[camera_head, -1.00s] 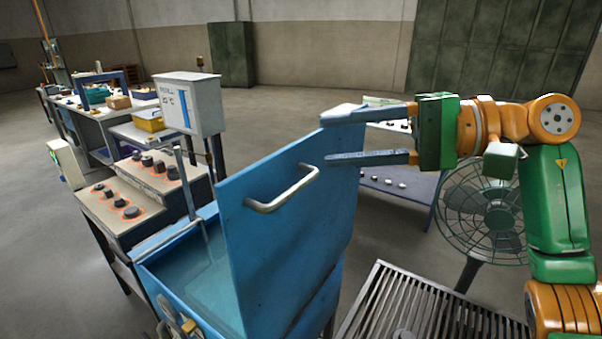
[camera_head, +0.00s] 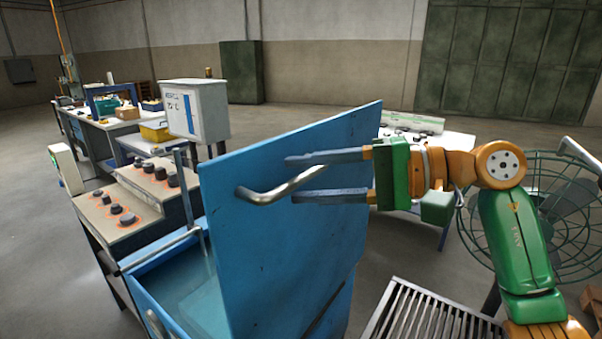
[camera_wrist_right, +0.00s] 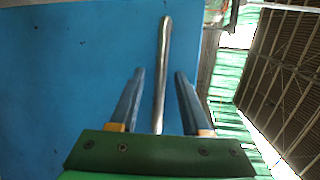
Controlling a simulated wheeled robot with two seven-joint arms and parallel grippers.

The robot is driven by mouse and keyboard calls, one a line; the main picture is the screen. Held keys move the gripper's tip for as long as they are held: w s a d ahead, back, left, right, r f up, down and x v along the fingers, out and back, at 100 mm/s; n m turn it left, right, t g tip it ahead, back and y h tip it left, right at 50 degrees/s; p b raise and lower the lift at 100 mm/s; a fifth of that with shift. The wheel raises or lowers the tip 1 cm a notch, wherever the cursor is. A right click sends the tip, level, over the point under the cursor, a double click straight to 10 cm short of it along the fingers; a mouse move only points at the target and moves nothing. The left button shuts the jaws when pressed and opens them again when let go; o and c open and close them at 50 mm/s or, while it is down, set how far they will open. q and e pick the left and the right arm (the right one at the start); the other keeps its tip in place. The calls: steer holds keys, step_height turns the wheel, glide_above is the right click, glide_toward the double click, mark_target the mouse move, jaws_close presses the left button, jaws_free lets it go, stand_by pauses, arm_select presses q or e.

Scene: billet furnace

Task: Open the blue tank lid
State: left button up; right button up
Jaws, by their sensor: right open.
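The blue lid (camera_head: 285,235) stands raised, close to upright, above the blue tank (camera_head: 150,295), with liquid showing inside. Its metal bar handle (camera_head: 270,190) is on the face toward me. My right gripper (camera_head: 300,178) is open in front of the lid, its fingers pointing left, one above and one below the handle's right part in the head view. In the right wrist view the handle (camera_wrist_right: 163,75) runs between the two open fingers (camera_wrist_right: 155,85), with the blue lid (camera_wrist_right: 70,80) behind. I cannot tell whether the fingers touch the handle. My left gripper is not in view.
A control desk with black knobs (camera_head: 118,210) stands left of the tank. A white box (camera_head: 195,110) stands behind it. A slatted metal grate (camera_head: 425,315) lies right of the tank, and a green fan (camera_head: 560,215) stands behind my right arm. Open floor lies beyond.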

steer(key=shift+a, duration=0.75)
steer(key=shift+w+d+f, duration=0.1)
jaws_close()
stand_by(0.8)
